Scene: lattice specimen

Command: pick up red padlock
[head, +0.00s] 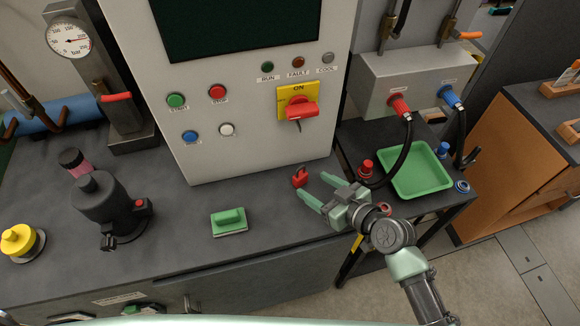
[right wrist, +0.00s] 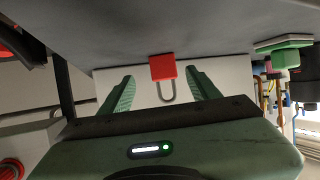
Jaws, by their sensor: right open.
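The red padlock (head: 300,177) sits on the dark bench top in front of the white control cabinet. It has a red body and a grey shackle, which shows in the right wrist view (right wrist: 163,68). My right gripper (head: 314,188) is open and empty. Its two green fingers point toward the padlock from the right. In the right wrist view the padlock appears between and just beyond the fingertips (right wrist: 160,78), apart from both. My left gripper is not in view.
A green-handled block (head: 229,222) lies left of the padlock. The white cabinet (head: 240,120) rises close behind it. A green tray (head: 416,170) and red fitting (head: 367,168) stand on the side table. A dark cylindrical device (head: 100,205) stands at left. Bench between block and padlock is clear.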

